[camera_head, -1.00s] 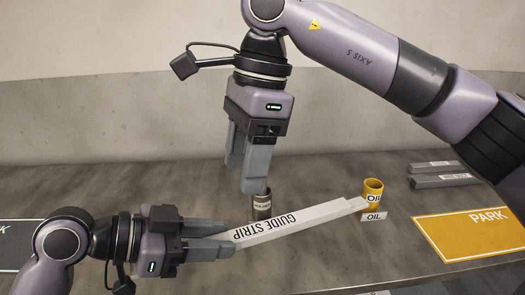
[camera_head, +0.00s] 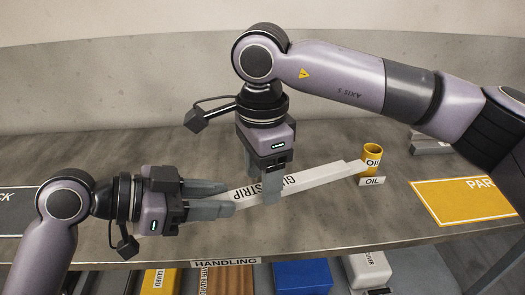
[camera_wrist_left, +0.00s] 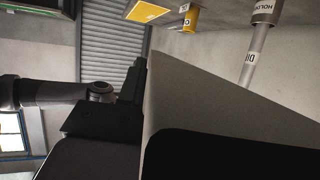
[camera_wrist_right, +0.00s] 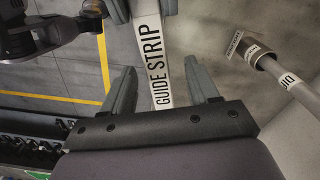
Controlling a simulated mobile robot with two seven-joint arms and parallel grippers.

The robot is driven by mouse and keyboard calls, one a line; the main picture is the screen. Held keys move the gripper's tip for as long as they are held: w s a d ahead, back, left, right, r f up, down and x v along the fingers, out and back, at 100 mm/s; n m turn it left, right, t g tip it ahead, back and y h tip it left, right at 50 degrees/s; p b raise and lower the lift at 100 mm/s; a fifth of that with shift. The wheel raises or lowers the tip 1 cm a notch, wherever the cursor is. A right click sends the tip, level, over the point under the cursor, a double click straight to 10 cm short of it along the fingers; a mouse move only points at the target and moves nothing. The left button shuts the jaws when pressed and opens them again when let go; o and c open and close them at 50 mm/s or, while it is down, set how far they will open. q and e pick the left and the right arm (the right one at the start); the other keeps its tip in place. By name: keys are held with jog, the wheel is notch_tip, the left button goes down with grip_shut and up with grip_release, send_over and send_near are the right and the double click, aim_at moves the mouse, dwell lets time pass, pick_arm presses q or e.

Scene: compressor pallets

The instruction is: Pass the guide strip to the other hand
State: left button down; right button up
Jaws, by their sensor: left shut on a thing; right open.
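The guide strip (camera_head: 320,176) is a long light grey bar with black lettering, held roughly level above the table and slanting up to the right. My left gripper (camera_head: 230,199) is shut on its left end. My right gripper (camera_head: 271,190) points down over the strip, just right of the left fingertips, and hides part of its lettering. In the right wrist view the strip (camera_wrist_right: 155,62) runs between the two open fingers of the right gripper (camera_wrist_right: 161,92), with gaps on both sides. A large grey surface fills much of the left wrist view; I cannot tell what it is.
A yellow oil cup (camera_head: 371,158) stands near the strip's far end, behind an OIL label (camera_head: 372,181). A yellow PARK mat (camera_head: 462,203) lies to the right. A holder (camera_wrist_right: 247,50) shows in the right wrist view. Bins, including a blue one (camera_head: 302,276), sit below the table's front edge.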

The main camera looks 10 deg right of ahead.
jog(key=shift+f, duration=0.5)
grip_shut()
pick_arm(q)
jog(key=c, duration=0.7)
grip_release()
pick_arm(e)
jog(key=shift+r, duration=0.1)
pick_arm(q)
jog(key=shift+a, duration=0.1)
